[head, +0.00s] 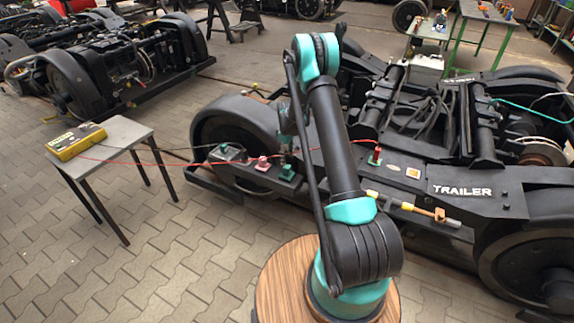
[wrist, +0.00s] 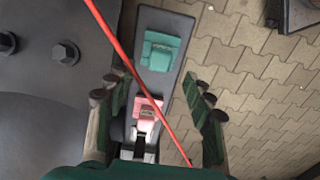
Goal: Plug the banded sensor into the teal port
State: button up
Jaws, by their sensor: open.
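The teal port (wrist: 162,50) is a small block on a dark grey plate in the wrist view, empty on top; it is at the right end of the port row in the head view (head: 287,173). The pink port (wrist: 148,108) is below it, between my fingers. A white and black part (wrist: 143,138) shows below the pink port, partly hidden by my wrist. My gripper (wrist: 157,93) is open and empty over the plate. A red-cabled plug (head: 376,155) stands upright in a green seat on the bogie. I cannot make out bands on it.
A red cable (wrist: 122,55) crosses the wrist view between camera and ports. A yellow box (head: 76,141) on a small grey table (head: 122,133) feeds red and black cables. The black cable reaches the grey port (head: 227,153).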

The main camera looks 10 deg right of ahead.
jog(key=shift+r, duration=2.55)
jog(key=shift+r, duration=0.1)
jog(key=s+d+r+m+t, duration=0.25)
jog(key=s+r+m, duration=0.25)
jog(key=s+r, duration=1.3)
jog(key=s+d+f+m+t, duration=0.1)
jog(key=s+m, duration=0.4)
jog(key=s, duration=1.8)
jog(key=shift+s+d+f+m+t, duration=0.15)
jog(key=shift+s+d+m+t, duration=0.15)
jog(key=shift+s+m+t, duration=0.1)
jog(key=shift+w+a, duration=0.1)
